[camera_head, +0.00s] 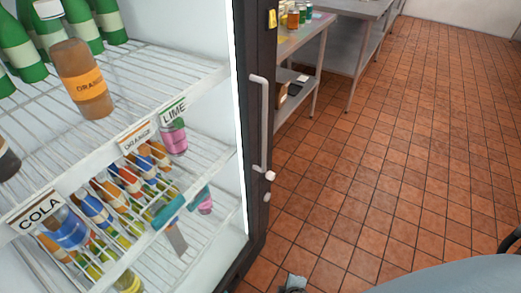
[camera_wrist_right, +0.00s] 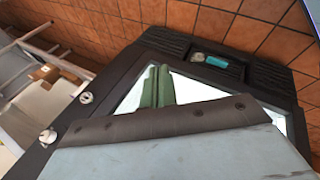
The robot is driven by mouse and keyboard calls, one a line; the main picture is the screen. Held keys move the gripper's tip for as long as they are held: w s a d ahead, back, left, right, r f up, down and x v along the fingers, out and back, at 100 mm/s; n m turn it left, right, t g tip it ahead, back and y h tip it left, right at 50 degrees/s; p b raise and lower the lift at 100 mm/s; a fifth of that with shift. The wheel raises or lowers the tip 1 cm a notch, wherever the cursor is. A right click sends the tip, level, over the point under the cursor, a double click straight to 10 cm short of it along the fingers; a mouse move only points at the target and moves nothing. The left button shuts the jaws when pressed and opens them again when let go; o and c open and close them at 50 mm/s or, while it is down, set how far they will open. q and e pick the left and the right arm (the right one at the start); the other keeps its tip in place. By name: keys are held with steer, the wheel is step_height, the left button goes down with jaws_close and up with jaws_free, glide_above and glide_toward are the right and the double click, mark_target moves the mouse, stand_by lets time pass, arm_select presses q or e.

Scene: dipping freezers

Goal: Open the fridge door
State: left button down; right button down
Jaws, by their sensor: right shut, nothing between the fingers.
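The fridge door (camera_head: 258,60) has a dark frame with a long pale vertical handle (camera_head: 261,125) on its right side. The door looks shut; shelves with bottles show behind it. A pale knob at the handle's lower end and a round lock (camera_head: 266,197) sit close together. In the right wrist view the dark frame (camera_wrist_right: 130,65) is tilted, with two pale round fittings (camera_wrist_right: 86,97) on it. A small grey tip of what looks like my right gripper (camera_head: 294,284) shows at the bottom edge, below the handle and apart from it. It is shut and empty. My left gripper is not in view.
Green bottles (camera_head: 83,25), an orange-labelled bottle (camera_head: 82,80) and cans stand on wire shelves. A metal table (camera_head: 300,35) stands behind the door's right side. A grey part of mine fills the lower right.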

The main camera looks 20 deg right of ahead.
steer(key=w+a+r+n+t+h, duration=0.2)
steer(key=w+r+t, duration=0.3)
steer(key=w+r, duration=0.8)
steer(key=t+h+p, duration=0.1)
steer(key=t+h, duration=0.3)
steer(key=t, duration=0.1)
glide_toward(257, 137)
steer(key=p+x, duration=0.1)
steer(key=x, duration=0.3)
steer(key=shift+w+f, duration=0.1)
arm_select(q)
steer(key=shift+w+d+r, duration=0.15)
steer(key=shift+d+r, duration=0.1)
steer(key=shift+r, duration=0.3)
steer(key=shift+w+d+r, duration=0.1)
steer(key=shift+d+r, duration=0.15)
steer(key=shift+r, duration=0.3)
